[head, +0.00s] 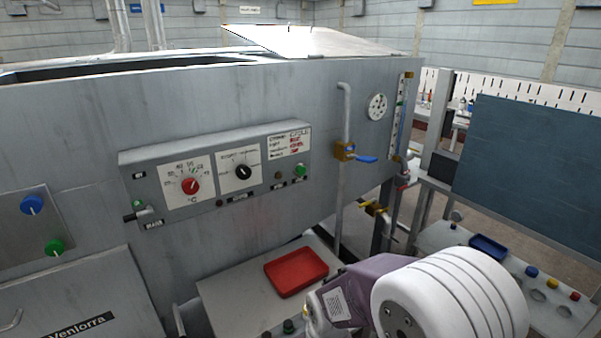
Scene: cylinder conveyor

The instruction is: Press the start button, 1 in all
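Several buttons are in the head view, and I cannot read which one is marked start. A green button (300,171) is on the right of the grey control panel (128,160), which also has a red dial (190,186) and a black dial (243,172). A blue button (32,204) and a green button (54,247) are on a plate at the left. One of my arms, purple and white, enters at the lower right. No gripper fingers show, and nothing is seen touching a button.
A red tray (296,271) lies on a light shelf (230,295) below the machine. A pipe with a blue-handled valve (362,158) sticks out of the machine front. At the right are a dark board (530,170), a blue tray (488,247) and several coloured buttons on a bench.

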